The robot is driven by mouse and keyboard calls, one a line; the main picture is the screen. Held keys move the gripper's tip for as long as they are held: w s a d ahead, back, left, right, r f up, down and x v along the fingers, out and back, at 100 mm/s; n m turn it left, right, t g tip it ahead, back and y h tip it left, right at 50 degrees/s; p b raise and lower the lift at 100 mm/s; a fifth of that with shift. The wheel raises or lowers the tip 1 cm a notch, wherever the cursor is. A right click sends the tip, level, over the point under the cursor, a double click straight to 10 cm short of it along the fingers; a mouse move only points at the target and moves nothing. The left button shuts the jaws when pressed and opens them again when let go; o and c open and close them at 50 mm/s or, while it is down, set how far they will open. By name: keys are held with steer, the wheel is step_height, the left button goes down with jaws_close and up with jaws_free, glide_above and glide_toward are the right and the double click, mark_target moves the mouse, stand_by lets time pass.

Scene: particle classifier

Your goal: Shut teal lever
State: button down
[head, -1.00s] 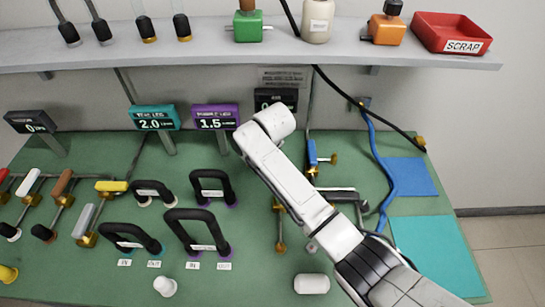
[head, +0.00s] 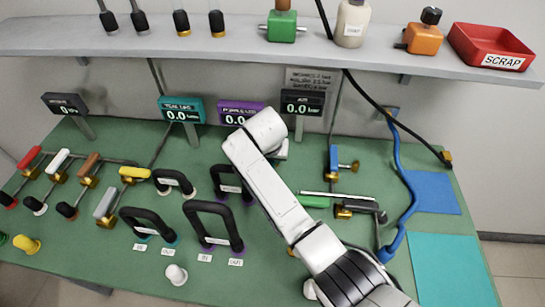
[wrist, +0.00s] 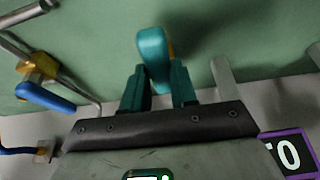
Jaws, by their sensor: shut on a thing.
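A teal lever handle (wrist: 154,48) with a little yellow behind it stands between the fingertips of my gripper (wrist: 158,78) in the wrist view. The two teal fingers are shut on it, one on each side. Its pipe and valve body are hidden. In the head view my white arm covers the gripper and the teal lever. The teal display (head: 181,109) there reads 0.0.
Red, white, brown and yellow levers (head: 135,173) stand at the left. Black hose loops (head: 213,225) rise from the bench's middle. A blue lever (head: 334,160), a green bar (head: 314,202) and a blue hose (head: 404,175) lie right of my arm. A shelf (head: 240,40) runs above.

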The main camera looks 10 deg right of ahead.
stand_by(0.4)
steer(key=c, duration=0.9)
jaws_free()
steer(key=v, duration=1)
steer(key=shift+s+a+r, duration=0.1)
steer(key=shift+s+r, duration=0.05)
steer(key=shift+r, duration=0.25)
